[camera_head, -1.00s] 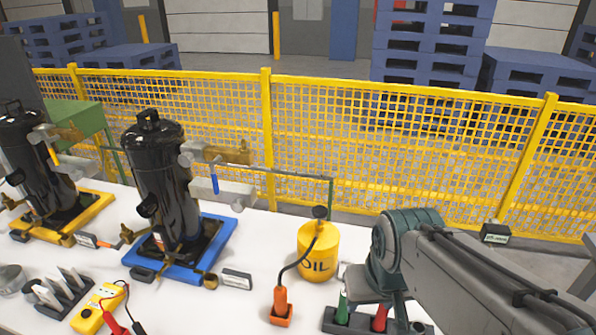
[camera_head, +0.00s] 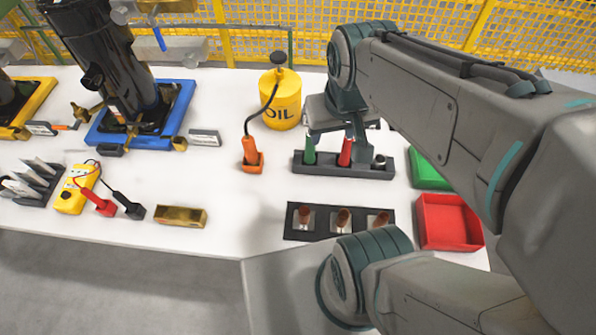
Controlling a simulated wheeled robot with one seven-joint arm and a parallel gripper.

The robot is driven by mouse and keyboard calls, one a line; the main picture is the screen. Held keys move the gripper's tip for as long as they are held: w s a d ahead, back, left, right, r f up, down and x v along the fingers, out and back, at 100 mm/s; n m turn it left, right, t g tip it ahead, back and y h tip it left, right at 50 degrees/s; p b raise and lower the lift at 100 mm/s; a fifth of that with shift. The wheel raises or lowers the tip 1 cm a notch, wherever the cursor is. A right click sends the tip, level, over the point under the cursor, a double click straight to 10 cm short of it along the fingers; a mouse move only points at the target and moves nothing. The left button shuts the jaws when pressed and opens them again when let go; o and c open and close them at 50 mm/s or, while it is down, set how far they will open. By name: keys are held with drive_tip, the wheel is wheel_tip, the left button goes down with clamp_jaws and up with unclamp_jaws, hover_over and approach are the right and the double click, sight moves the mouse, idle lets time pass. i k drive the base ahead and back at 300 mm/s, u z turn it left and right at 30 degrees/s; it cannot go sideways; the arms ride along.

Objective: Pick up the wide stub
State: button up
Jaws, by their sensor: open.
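Three copper-brown stubs (camera_head: 343,219) stand in a row in a black tray (camera_head: 290,232) near the front edge of the white table. The left stub (camera_head: 306,218) and the right stub (camera_head: 380,220) look much like the middle one, and I cannot tell which is the wide one. My arm partly covers the tray's front right. My gripper (camera_head: 335,133) is open, farther back, over a dark rack (camera_head: 330,172) with green and red handled tools. It appears empty, and its fingertips are partly hard to make out.
A yellow oil can (camera_head: 281,103) and an orange-handled tool (camera_head: 251,152) stand left of the gripper. A red bin (camera_head: 448,224) and a green bin (camera_head: 427,168) are at right. A brass block (camera_head: 180,216) lies left of the tray. Bare table lies between.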

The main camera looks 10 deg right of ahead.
sight(372, 222)
drive_tip(key=u, duration=1)
drive_tip(key=k, duration=0.85)
drive_tip(key=u, duration=0.05)
